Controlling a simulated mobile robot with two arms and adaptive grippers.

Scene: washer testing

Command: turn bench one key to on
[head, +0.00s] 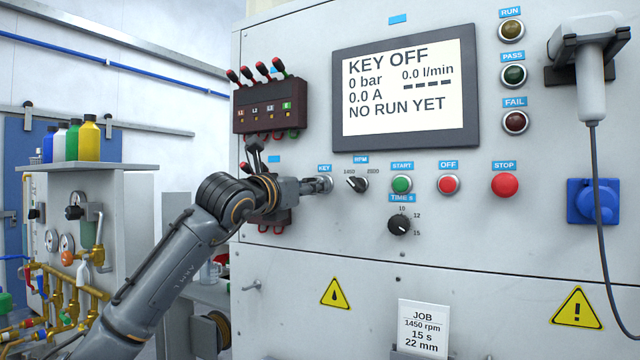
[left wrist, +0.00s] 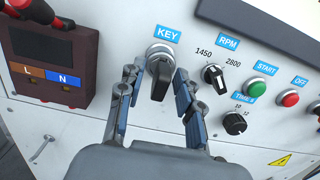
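The key switch (left wrist: 161,75) sits under the blue KEY label on the grey panel. Its dark key points nearly straight down in the left wrist view. My left gripper (left wrist: 160,88) has a finger on either side of the key. A gap shows on the left side, and the right fingertip is close to the key; I cannot tell if it touches. In the head view my left gripper (head: 318,186) is at the panel below the KEY label and covers most of the switch. The display (head: 405,95) reads KEY OFF, 0 bar and NO RUN YET. My right gripper is not in view.
Right of the key are the RPM knob (head: 356,182), the green START button (head: 402,184), the red OFF button (head: 448,184) and the red STOP button (head: 505,185). The TIME knob (head: 400,224) is below. A dark terminal block (head: 268,106) with red plugs juts out on the left.

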